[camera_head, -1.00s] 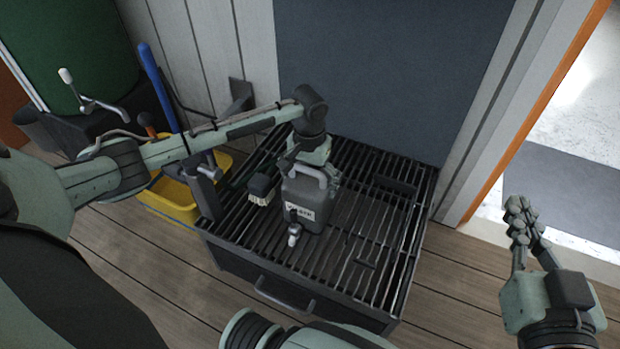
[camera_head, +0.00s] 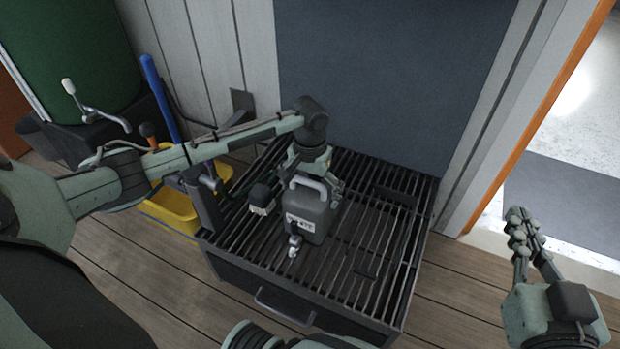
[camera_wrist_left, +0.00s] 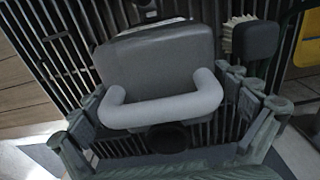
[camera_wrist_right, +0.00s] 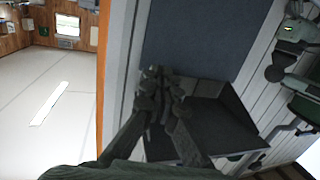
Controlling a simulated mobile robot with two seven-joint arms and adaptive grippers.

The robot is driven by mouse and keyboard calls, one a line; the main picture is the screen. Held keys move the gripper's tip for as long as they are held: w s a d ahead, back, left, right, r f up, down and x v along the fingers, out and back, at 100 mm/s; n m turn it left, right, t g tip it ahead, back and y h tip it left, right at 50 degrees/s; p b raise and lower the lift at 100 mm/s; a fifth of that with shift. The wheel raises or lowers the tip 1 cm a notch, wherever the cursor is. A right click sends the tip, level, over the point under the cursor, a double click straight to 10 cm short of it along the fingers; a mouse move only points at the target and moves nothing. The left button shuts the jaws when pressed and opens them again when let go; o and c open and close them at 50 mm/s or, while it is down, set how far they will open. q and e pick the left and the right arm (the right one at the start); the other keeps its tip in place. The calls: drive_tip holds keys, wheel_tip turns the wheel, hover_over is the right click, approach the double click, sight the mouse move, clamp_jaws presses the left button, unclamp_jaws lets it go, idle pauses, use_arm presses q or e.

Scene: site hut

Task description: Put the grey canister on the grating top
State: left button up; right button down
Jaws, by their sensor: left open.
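The grey canister (camera_head: 312,216), with a light grey handle, a white label and a small tap at its front, stands upright on the grating top (camera_head: 385,255). In the left wrist view the canister (camera_wrist_left: 155,58) fills the middle. My left gripper (camera_head: 318,180) is just behind the canister and partly hidden by it. In its wrist view the left gripper (camera_wrist_left: 168,118) is open, with fingers spread on either side of the handle. My right gripper (camera_head: 523,228) is far to the right, away from the canister. Its fingertips (camera_wrist_right: 162,85) are together with nothing between them.
A black brush (camera_head: 262,198) with pale bristles is on the grating, left of the canister. A yellow bucket (camera_head: 172,205) stands left of the grating unit. A dark panel (camera_head: 375,80) rises behind. The grating's right side is mostly free.

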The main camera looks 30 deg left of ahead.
use_arm(q)
wheel_tip(320, 180, up, 11)
drive_tip(key=shift+r+p, duration=0.1)
drive_tip(key=shift+p, duration=1)
drive_tip(key=shift+r, duration=0.25)
use_arm(e)
drive_tip(key=s+d+f+g+h, duration=0.3)
drive_tip(key=d+f+g, duration=0.3)
drive_tip(key=f, duration=0.4)
drive_tip(key=shift+s+d+f+m+h, duration=0.3)
drive_tip(key=shift+s+d+f+m, duration=0.1)
drive_tip(key=shift+d, duration=0.45)
